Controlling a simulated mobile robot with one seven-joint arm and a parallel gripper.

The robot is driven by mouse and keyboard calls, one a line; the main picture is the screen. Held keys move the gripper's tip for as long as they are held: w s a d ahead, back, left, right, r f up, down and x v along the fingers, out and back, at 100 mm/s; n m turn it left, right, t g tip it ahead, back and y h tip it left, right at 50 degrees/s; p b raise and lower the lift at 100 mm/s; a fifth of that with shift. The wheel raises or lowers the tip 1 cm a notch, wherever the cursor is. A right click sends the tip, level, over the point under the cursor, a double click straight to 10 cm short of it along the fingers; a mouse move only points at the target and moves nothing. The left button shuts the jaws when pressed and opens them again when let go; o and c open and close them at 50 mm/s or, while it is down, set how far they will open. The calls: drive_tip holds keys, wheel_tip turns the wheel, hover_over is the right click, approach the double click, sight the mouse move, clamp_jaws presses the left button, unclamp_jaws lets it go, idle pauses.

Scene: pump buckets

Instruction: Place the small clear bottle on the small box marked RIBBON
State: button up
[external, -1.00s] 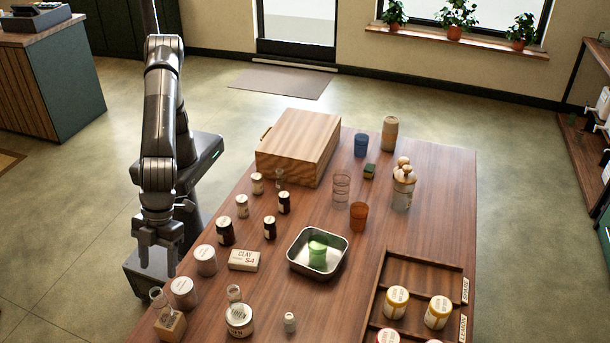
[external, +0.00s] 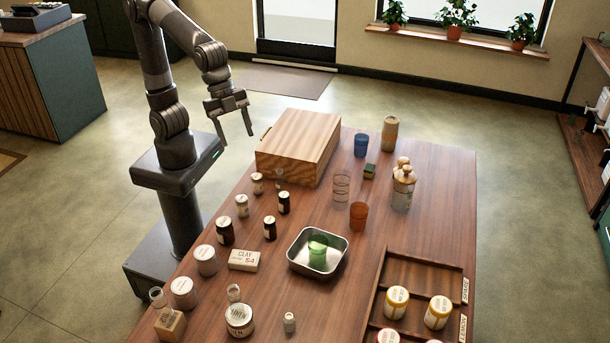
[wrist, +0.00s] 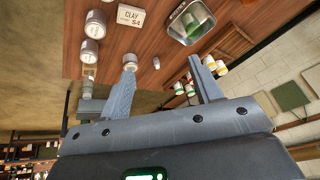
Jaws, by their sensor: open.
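A small clear bottle (external: 157,296) stands upright on top of a small tan box (external: 171,326) at the table's near left corner. The box's label is too small to read, so I cannot confirm RIBBON on it. In the wrist view a clear shape (wrist: 88,84) shows at the left, beyond the white-lidded jars. My gripper (external: 233,140) is open and empty, raised in the air left of the large wooden box and well away from the bottle. Its two spread fingers (wrist: 162,66) show in the wrist view with nothing between them.
A CLAY box (external: 244,260), a steel tray (external: 333,268) with a green cup, and several jars stand on the table. A large wooden box (external: 298,147) stands at the back.

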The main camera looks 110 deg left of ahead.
drive_tip(key=s+a+f+n+y, duration=0.1)
drive_tip(key=s+a+n, duration=0.3)
drive_tip(key=s+a, duration=0.4)
drive_tip(key=s+a+f+n+t+y, duration=0.1)
drive_tip(key=s+a+n, duration=0.3)
drive_tip(key=s+a, duration=0.4)
drive_tip(key=a+f, duration=0.1)
drive_tip(key=a, duration=0.5)
drive_tip(key=shift+f+n+t, duration=0.3)
drive_tip(key=shift+n, duration=0.1)
